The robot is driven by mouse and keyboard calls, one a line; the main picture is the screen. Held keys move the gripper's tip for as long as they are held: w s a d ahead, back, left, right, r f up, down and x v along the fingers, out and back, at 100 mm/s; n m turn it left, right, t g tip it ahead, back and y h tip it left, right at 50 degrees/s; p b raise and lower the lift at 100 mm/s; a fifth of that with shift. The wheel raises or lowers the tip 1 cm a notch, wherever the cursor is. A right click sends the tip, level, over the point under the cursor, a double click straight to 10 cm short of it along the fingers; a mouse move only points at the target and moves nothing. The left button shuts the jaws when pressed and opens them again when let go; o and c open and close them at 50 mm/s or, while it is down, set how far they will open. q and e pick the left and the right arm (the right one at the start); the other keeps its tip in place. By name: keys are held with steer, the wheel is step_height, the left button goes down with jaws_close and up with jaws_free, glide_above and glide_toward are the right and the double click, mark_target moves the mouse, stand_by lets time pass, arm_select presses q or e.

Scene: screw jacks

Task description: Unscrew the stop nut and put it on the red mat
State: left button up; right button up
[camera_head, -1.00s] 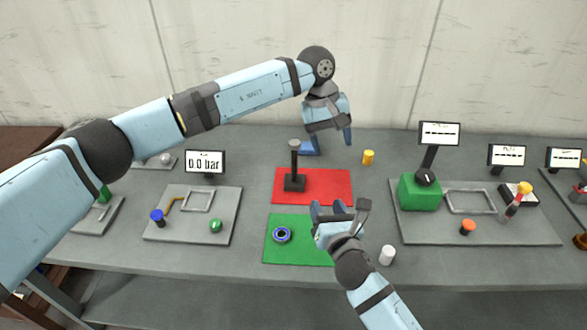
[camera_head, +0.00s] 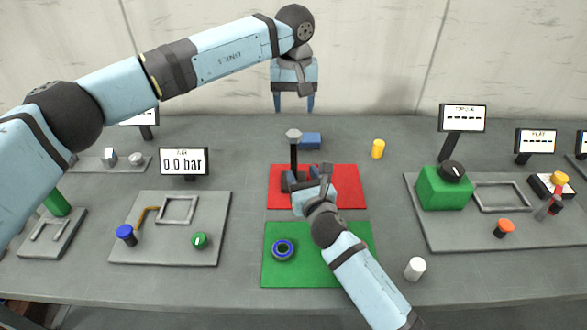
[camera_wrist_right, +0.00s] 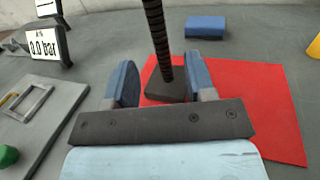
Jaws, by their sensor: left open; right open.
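The screw jack stands upright on the red mat (camera_head: 345,185). It has a dark square base (camera_wrist_right: 180,88) and a black threaded rod (camera_wrist_right: 158,35). A grey stop nut (camera_head: 293,135) sits at the top of the rod; the right wrist view cuts it off. My left gripper (camera_head: 295,107) is open and empty, pointing down, and appears above the nut in the head view. My right gripper (camera_head: 307,180) is open low at the jack, partly hiding its base. In the right wrist view its fingers (camera_wrist_right: 162,82) lie either side of the rod's foot, apart from the rod.
A green mat (camera_head: 275,278) with a blue-and-black ring (camera_head: 283,249) lies in front. A blue block (camera_head: 310,140) and a yellow cylinder (camera_head: 377,149) stand behind. A white cylinder (camera_head: 415,268) is at front right. Grey panels (camera_head: 170,250) flank both mats.

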mark_target(295, 161)
steer(key=x, duration=0.9)
steer(key=shift+f, duration=0.1)
steer(key=shift+c, duration=0.5)
jaws_close()
